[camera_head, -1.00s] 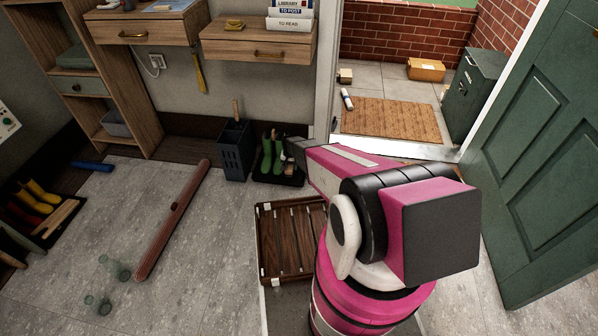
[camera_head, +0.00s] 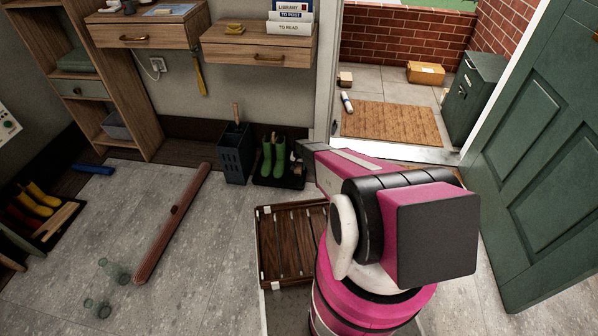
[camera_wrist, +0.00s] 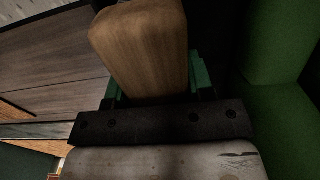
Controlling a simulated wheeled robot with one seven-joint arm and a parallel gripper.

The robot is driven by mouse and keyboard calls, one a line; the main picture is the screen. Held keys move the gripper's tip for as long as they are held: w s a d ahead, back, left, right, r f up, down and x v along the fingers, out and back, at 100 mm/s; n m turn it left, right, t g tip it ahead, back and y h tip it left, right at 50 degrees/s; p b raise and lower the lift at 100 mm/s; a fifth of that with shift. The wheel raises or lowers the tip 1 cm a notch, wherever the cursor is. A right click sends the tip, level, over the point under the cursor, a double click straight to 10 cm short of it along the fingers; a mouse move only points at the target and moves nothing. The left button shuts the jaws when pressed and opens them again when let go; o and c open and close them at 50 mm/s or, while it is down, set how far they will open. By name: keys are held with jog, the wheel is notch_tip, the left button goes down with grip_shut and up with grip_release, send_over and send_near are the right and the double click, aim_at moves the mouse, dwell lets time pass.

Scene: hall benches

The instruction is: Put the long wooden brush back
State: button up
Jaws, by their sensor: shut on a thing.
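A smooth wooden piece, which looks like part of the long wooden brush (camera_wrist: 140,45), is held between the green fingers of my gripper (camera_wrist: 155,88) in the wrist view. Its far end runs out of that view, so its bristles do not show. In the head view my gripper and the brush are mostly hidden behind my pink arm, close to the right of the green boots (camera_head: 273,158). A green boot (camera_wrist: 282,95) also shows close by at the right of the wrist view.
The boots stand on a dark tray (camera_head: 292,182) beside a dark slotted bin (camera_head: 236,158) with a wooden handle in it. A slatted wooden crate (camera_head: 262,250) is nearer. A long reddish roll (camera_head: 172,225) lies on the floor. Another tray of boots (camera_head: 72,212) is at left.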

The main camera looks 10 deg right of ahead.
jog(key=shift+f, duration=1.75)
jog(key=shift+f, duration=0.2)
jog(key=o, duration=0.5)
jog(key=shift+o, duration=0.2)
jog(key=shift+r, duration=0.15)
notch_tip(320, 180, up, 12)
jog(key=shift+s+f, duration=0.15)
jog(key=shift+f, duration=0.1)
jog(key=s+r+n, duration=0.1)
jog(key=s+r, duration=1.7)
jog(key=r, duration=0.3)
jog(key=s+r+n, duration=0.2)
jog(key=s+r, duration=1.7)
jog(key=r, duration=0.2)
jog(key=shift+r+n, duration=0.15)
jog(key=shift+n, duration=0.15)
